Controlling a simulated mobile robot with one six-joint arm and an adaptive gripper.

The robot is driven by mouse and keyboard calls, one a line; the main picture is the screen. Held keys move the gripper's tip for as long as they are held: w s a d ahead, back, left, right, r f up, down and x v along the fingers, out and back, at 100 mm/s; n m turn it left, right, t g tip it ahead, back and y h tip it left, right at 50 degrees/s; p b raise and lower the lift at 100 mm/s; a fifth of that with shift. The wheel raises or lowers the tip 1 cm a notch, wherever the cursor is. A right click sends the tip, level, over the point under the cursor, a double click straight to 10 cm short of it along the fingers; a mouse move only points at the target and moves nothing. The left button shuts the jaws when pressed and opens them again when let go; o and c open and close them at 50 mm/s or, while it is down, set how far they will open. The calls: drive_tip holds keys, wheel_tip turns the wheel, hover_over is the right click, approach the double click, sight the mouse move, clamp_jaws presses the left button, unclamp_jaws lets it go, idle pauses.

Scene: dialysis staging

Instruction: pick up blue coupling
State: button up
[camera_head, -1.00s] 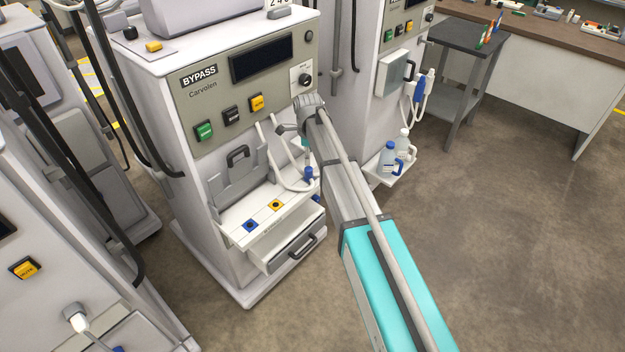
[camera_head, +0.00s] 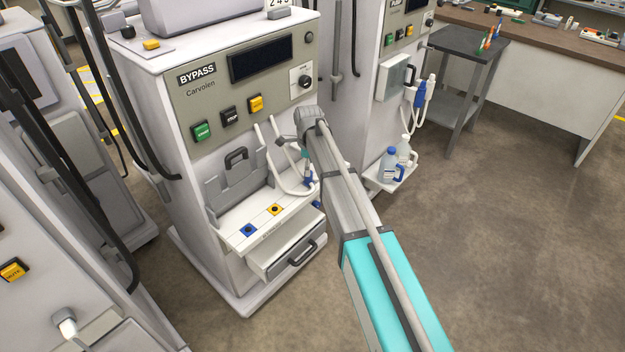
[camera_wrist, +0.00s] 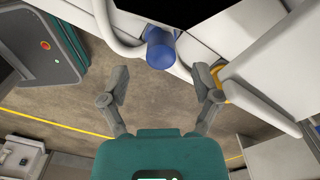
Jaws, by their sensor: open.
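The blue coupling (camera_wrist: 161,48) is a short blue cylinder on the end of a white hose in the wrist view, beside the white machine. In the head view the blue coupling (camera_head: 309,181) shows small at the front of the machine, partly behind my arm. My gripper (camera_wrist: 159,76) is open, with its two grey fingers spread apart and nothing between them. In the wrist view the coupling lies just beyond the fingertips, roughly centred between them, apart from both. In the head view my gripper is mostly hidden by my arm.
The machine's shelf (camera_head: 232,238) has a blue port (camera_head: 249,230) and a yellow port (camera_head: 273,209). An open drawer (camera_head: 290,262) sticks out below. White hoses (camera_head: 286,180) hang close to my gripper. Bottles (camera_head: 390,164) stand on a neighbouring machine's shelf.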

sight(309, 179)
drive_tip(key=shift+f+b, duration=2.5)
drive_tip(key=shift+f, duration=0.1)
clamp_jaws()
